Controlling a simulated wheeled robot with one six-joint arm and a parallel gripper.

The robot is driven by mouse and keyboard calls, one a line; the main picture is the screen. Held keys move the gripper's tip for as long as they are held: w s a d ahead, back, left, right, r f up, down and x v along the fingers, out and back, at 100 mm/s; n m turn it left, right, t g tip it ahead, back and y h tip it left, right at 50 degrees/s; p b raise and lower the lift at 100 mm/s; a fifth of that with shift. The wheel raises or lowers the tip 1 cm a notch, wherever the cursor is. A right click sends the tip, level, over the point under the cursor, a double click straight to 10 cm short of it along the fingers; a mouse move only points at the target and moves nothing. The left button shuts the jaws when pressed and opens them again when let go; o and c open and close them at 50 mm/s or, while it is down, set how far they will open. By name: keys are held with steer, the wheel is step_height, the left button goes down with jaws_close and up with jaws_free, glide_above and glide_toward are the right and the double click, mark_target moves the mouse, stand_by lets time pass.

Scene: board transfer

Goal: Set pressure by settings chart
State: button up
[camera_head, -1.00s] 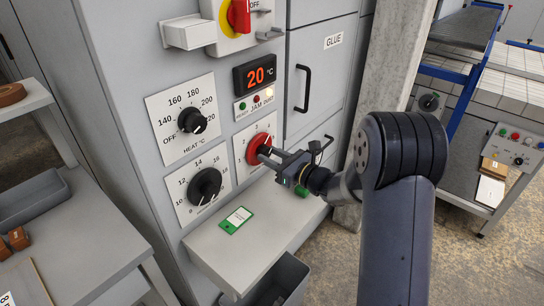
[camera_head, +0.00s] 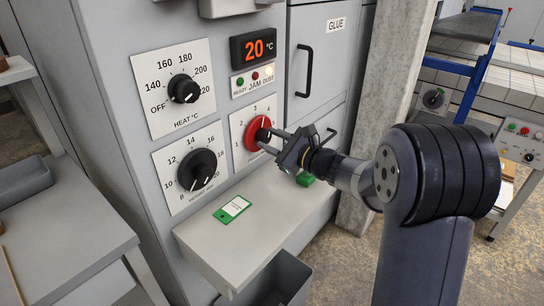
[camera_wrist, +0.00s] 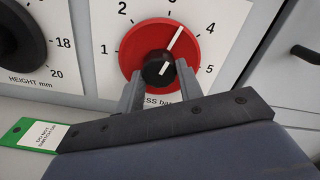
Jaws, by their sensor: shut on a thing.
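The pressure dial (camera_head: 255,128) is a red disc on a white plate numbered 1 to 5, on the grey cabinet front. Its small black centre knob (camera_wrist: 158,68) shows in the wrist view. My gripper (camera_head: 264,139) reaches in from the right and is shut on the pressure knob, one finger on each side in the wrist view (camera_wrist: 159,88). No settings chart can be made out.
The heat knob (camera_head: 184,89) and height knob (camera_head: 197,169) are left of the dial. A display (camera_head: 260,46) reads 20 °C above it. A green-edged tag (camera_head: 232,209) lies on the shelf (camera_head: 250,235) below. A grey bin (camera_head: 285,280) stands under the shelf.

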steer(key=n+b, duration=0.2)
steer(key=b, duration=0.1)
steer(key=n+b, duration=0.1)
steer(key=b, duration=0.2)
steer(key=shift+f+n, duration=0.4)
steer(key=n+b, duration=0.3)
steer(key=b, duration=0.2)
steer(key=shift+n+b, duration=0.3)
steer(key=shift+b, duration=0.1)
steer(key=n+b, duration=0.3)
steer(key=b, duration=0.1)
steer(key=shift+r, duration=0.2)
steer(key=shift+r+n+b, duration=0.15)
steer(key=shift+n+b, duration=0.65)
steer(key=shift+b, duration=0.25)
steer(key=shift+r, duration=0.1)
steer(key=o, duration=1)
